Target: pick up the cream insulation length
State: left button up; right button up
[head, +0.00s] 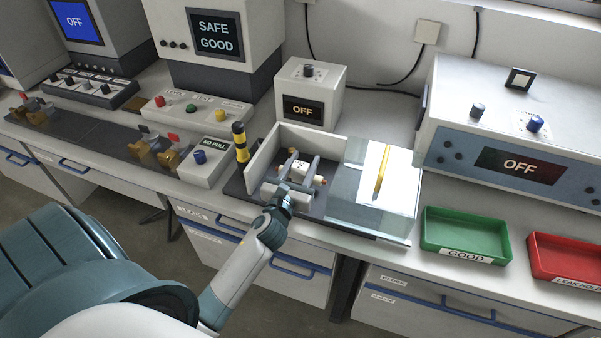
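A small cream piece (320,180), which looks like the end of the cream insulation length, shows in the open fixture in the middle of the bench. The rest of it is hidden by my gripper. My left gripper (299,166) reaches into the fixture from the front. Its two grey fingers are spread apart, one on each side of a small white block (300,168). I cannot tell whether the fingers touch the block or the cream piece. My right gripper is not in view.
The fixture has a pale back wall (309,141) and a clear cover (365,200) with a yellow bar on its right. A black-and-yellow post (240,142) stands left. A green tray (466,233) and a red tray (567,258), both empty, lie right. Instrument boxes line the back.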

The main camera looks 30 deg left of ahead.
pick_arm(q)
jog(key=shift+w+a, duration=0.15)
jog(key=shift+w, duration=0.5)
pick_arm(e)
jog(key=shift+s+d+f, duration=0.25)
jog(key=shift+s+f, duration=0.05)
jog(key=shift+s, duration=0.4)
pick_arm(q)
jog(key=shift+c, duration=0.6)
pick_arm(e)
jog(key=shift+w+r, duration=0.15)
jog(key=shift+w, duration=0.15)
pick_arm(q)
jog(key=c, duration=0.6)
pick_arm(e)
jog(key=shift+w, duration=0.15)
pick_arm(q)
jog(key=shift+c, duration=0.2)
